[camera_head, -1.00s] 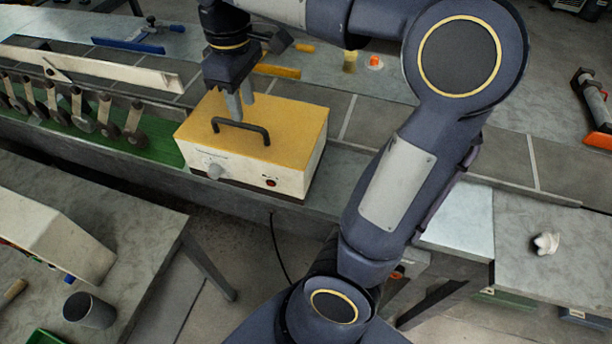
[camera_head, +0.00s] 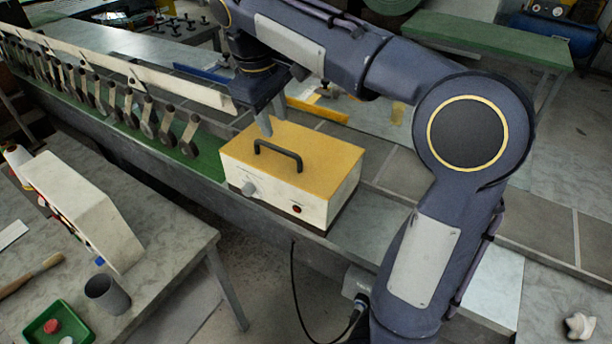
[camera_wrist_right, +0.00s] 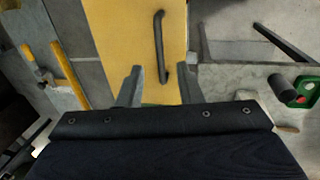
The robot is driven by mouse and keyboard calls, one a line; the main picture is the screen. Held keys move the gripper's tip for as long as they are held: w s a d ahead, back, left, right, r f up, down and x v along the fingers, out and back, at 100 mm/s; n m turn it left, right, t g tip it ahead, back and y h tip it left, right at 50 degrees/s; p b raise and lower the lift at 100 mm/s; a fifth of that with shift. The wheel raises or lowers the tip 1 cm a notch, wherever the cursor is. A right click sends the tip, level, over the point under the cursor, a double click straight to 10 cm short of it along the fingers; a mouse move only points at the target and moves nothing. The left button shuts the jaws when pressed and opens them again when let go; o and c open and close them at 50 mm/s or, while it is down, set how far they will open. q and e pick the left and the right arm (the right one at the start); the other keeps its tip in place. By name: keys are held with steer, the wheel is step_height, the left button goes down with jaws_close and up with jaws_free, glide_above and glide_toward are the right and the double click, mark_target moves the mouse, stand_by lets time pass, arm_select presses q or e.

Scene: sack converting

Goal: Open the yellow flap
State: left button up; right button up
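The yellow flap (camera_head: 318,150) is the flat top of a white box (camera_head: 265,195) on the long bench. It lies flat, with a black bar handle (camera_head: 280,152) on it. My right gripper (camera_head: 265,127) points down at the flap's back left edge, behind the handle. In the right wrist view its two fingers are apart (camera_wrist_right: 160,75), with the yellow flap (camera_wrist_right: 125,40) and the handle's near end (camera_wrist_right: 163,75) seen between them. I see no contact with the handle. My left gripper is not in view.
The white box has a grey knob (camera_head: 249,188) and a red button (camera_head: 297,209) on its front. A row of clamp-like arms (camera_head: 150,122) stands left of it. A side table (camera_head: 165,250) holds a grey cup (camera_head: 107,294) and green tray (camera_head: 58,324).

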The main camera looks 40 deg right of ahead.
steer(key=s+a+f+m+t+y+p, duration=0.1)
steer(key=s+f+y, duration=0.4)
steer(key=s, duration=0.6)
steer(key=shift+s+a+f+m+t+y+p, duration=0.3)
steer(key=shift+m+t+p, duration=0.4)
steer(key=shift+m+t, duration=0.65)
steer(key=shift+r, duration=0.1)
